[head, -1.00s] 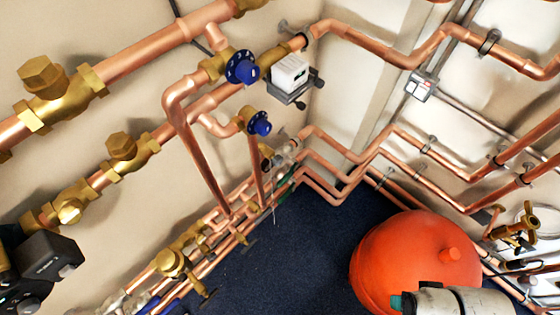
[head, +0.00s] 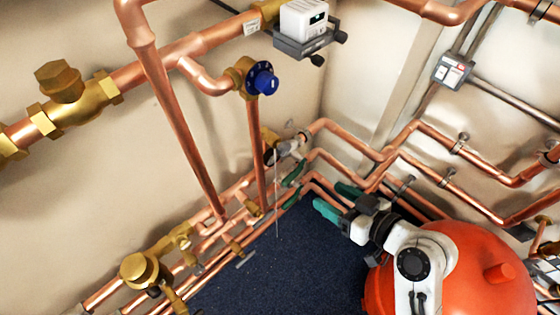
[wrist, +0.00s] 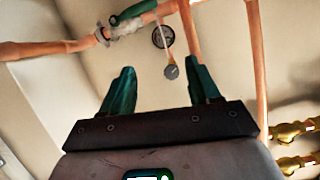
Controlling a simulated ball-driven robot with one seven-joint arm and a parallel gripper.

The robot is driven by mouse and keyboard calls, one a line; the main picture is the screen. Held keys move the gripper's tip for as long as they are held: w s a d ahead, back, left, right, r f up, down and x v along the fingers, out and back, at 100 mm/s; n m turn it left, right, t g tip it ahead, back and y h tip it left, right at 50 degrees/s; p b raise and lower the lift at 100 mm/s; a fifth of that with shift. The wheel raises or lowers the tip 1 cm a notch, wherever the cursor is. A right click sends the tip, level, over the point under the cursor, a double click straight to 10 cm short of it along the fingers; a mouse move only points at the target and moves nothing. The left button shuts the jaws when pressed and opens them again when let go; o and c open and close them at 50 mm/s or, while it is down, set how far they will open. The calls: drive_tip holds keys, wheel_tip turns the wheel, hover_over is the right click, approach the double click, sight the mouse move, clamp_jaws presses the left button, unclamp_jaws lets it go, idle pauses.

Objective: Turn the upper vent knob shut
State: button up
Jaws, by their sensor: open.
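One blue knob (head: 263,79) shows in the head view, on a brass valve body (head: 242,78) at the end of a short copper elbow. It appears to be the lower of the two blue knobs from the earlier frame; the upper one is outside the picture. My gripper (head: 328,196) has green fingers and is low and right of this knob, well apart from it. In the wrist view my gripper (wrist: 160,66) is open with nothing held. Neither blue knob shows clearly in the wrist view.
A white box on a grey bracket (head: 303,30) is fixed above and right of the knob. Copper pipes (head: 178,130) run along both walls. An orange vessel (head: 500,250) stands behind my arm. Dark blue floor (head: 270,270) is clear between.

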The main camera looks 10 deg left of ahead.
sight(287, 151)
drive_tip(key=w+a+y+b, duration=0.1)
drive_tip(key=w+a, duration=0.2)
drive_tip(key=a, duration=0.1)
drive_tip(key=w+a+r+t+y+b, duration=0.1)
drive_tip(key=w+a, duration=0.3)
drive_tip(key=a, duration=0.1)
drive_tip(key=w+a+r+n+t+y+b, duration=0.1)
drive_tip(key=w+a+b, duration=0.1)
drive_tip(key=w+a, duration=0.2)
drive_tip(key=shift+w+a+r, duration=0.1)
drive_tip(key=shift+a+r, duration=0.15)
drive_tip(key=shift+a, duration=0.05)
drive_tip(key=c, duration=1)
